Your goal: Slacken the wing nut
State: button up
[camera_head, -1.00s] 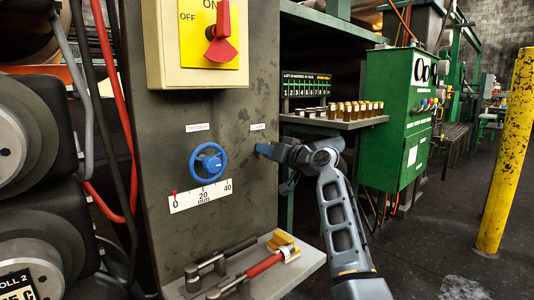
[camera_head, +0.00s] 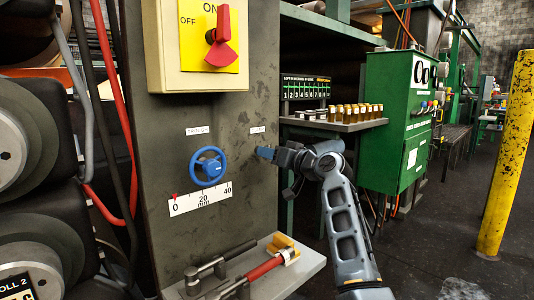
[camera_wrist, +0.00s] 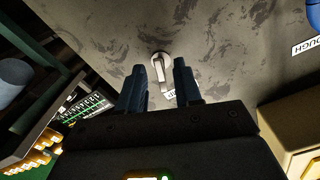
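The wing nut (camera_wrist: 161,69) shows in the wrist view as a small pale metal piece on the grey panel (camera_wrist: 225,35), with a rounded end and a longer wing. My gripper (camera_wrist: 161,72) is open, with one dark blue finger on either side of the nut and gaps showing between. I cannot tell how far the fingertips are from the panel. In the head view my gripper (camera_head: 264,153) is at the panel's right side, just below a small white label (camera_head: 257,129); the nut is not discernible there.
A blue handwheel (camera_head: 208,166) with a 0 to 40 mm scale (camera_head: 200,198) is left of my gripper. A red switch (camera_head: 221,38) is above. A shelf (camera_head: 262,275) with a red-handled tool is below. A rack shelf (camera_head: 345,126) and green cabinet (camera_head: 395,120) stand right.

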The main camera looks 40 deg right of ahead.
jog(key=s+p, duration=0.1)
jog(key=s, duration=0.5)
jog(key=shift+s, duration=0.2)
